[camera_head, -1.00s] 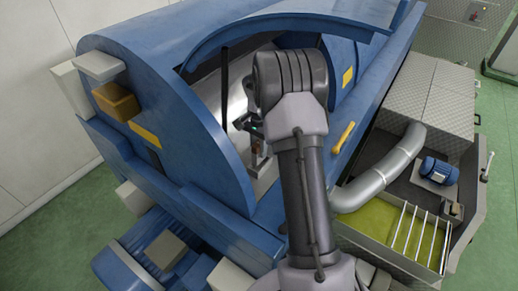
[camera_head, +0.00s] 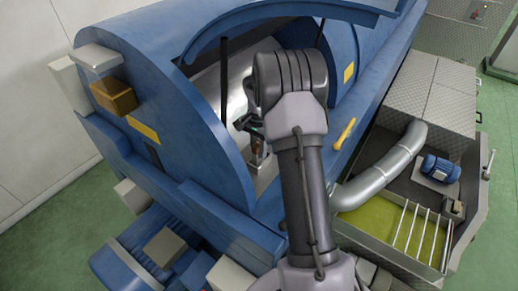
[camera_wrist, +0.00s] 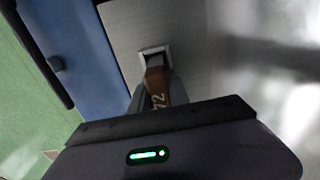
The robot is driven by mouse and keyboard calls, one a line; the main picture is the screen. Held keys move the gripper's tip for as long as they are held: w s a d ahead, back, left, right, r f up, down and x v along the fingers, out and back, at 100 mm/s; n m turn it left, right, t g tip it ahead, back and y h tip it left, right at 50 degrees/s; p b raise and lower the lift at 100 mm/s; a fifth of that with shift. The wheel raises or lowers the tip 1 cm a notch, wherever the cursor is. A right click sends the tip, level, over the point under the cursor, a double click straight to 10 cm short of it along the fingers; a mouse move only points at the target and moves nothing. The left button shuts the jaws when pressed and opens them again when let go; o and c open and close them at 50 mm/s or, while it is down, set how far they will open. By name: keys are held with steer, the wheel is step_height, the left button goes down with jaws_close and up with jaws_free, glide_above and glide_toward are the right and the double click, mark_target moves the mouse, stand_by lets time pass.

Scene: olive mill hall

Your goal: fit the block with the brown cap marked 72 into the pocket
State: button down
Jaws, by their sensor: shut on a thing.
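The block with the brown cap marked 72 (camera_wrist: 157,84) is in the middle of the wrist view, the number facing my camera. My gripper (camera_wrist: 156,92) is shut on it, with a grey finger beside it. The pocket (camera_wrist: 153,50) has a pale square rim in a grey metal panel. The block's far end overlaps the pocket's opening in this view; I cannot tell whether it is inside or just in front. In the head view my gripper (camera_head: 257,144) is inside the blue machine's opening, partly behind my arm; the block and pocket are not clear there.
The blue machine's curved hood (camera_head: 190,110) surrounds the opening to the left and above. A yellow handle (camera_head: 345,133) and a silver pipe (camera_head: 385,175) lie to the right of my arm. Shiny metal (camera_wrist: 270,60) fills the wrist view's right.

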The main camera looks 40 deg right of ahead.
steer(key=shift+f+b, duration=0.6)
steer(key=shift+f, duration=0.2)
steer(key=c, duration=1.2)
jaws_free()
steer(key=shift+o, duration=0.2)
step_height(320, 180, up, 12)
